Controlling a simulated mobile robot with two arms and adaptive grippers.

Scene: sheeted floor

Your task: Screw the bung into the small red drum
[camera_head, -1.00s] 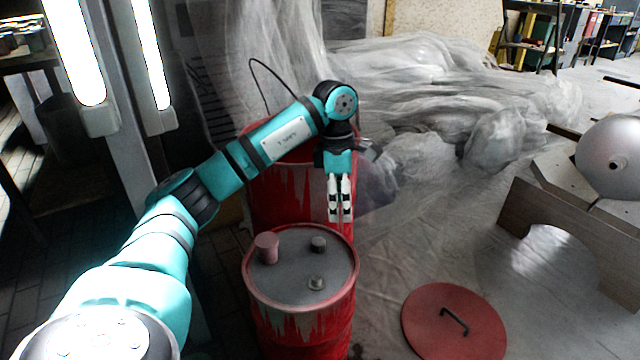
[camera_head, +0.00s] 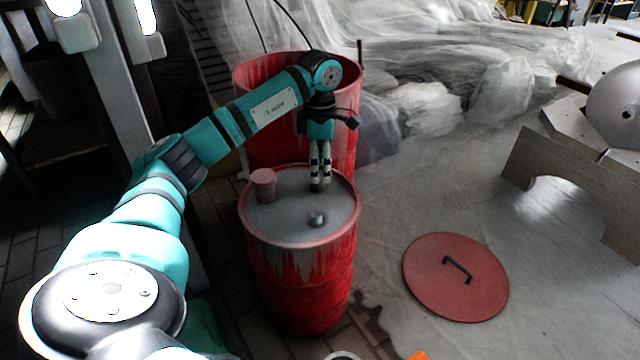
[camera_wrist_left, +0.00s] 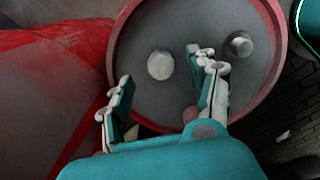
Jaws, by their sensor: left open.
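The small red drum (camera_head: 300,285) stands upright with a grey top, which also fills much of the left wrist view (camera_wrist_left: 205,100). A grey plug, the bung by its look, is mostly hidden under my left gripper (camera_head: 320,186) in the head view. In the left wrist view it is a pale round disc (camera_wrist_left: 160,65) ahead of and between the two fingertips. My left gripper (camera_wrist_left: 160,72) points down, open and empty, with the fingers spread apart. A second short metal fitting (camera_head: 316,218) is nearer the front rim, also in the wrist view (camera_wrist_left: 238,45).
A pinkish-red cylinder (camera_head: 262,186) stands on the left of the drum top. A taller red drum (camera_head: 345,130) stands close behind. A round red lid with a handle (camera_head: 440,290) lies on the sheeted floor at right. Boards (camera_head: 560,185) stand farther right.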

